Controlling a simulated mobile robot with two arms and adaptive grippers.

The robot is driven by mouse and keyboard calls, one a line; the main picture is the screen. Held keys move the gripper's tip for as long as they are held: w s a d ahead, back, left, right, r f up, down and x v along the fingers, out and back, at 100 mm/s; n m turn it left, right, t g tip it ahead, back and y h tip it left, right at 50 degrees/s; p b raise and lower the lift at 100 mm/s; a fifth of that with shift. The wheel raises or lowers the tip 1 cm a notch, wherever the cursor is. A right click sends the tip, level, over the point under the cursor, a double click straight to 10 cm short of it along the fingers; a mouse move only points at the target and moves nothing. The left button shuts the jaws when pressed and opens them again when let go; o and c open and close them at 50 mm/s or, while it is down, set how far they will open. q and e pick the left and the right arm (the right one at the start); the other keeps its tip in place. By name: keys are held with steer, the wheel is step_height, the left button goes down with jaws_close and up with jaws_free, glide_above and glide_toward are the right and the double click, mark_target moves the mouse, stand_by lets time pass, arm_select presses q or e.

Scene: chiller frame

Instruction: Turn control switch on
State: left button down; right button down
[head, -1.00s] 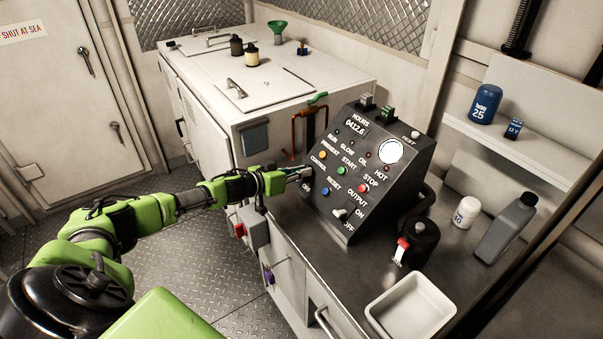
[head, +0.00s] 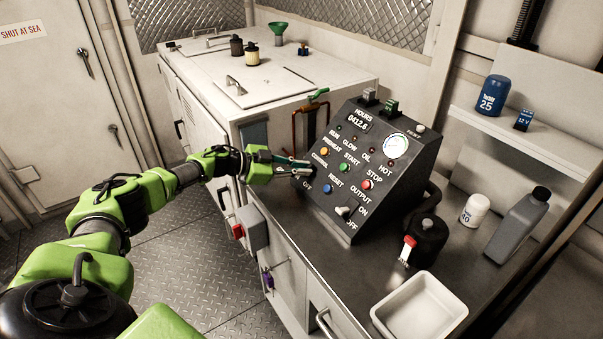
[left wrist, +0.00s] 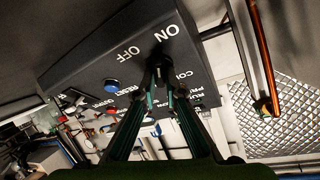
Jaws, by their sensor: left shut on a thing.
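The dark control panel box (head: 352,225) stands on the bench with its sloped face towards me. Its CONTROL switch is mostly hidden by my gripper in the head view. In the left wrist view the black switch knob (left wrist: 159,56) shows near the ON and OFF lettering. My left gripper (head: 307,170) reaches the panel's left side and is shut on this knob; its fingertips (left wrist: 160,76) are on either side of it. I cannot tell clearly which mark the knob points to. My right gripper is not in view.
The yellow preheat (head: 324,152), green start (head: 344,167), red stop (head: 367,185) and blue reset (head: 328,191) buttons and the white output lever (head: 343,211) are close by. A copper pipe (head: 294,128) with a green handle rises behind. A white tray (head: 378,318) stands front right.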

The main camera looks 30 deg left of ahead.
arm_select(q)
steer(key=shift+m, duration=0.5)
steer(key=c, duration=2.1)
jaws_free()
steer(key=v, duration=1.2)
steer(key=shift+w+a, duration=0.15)
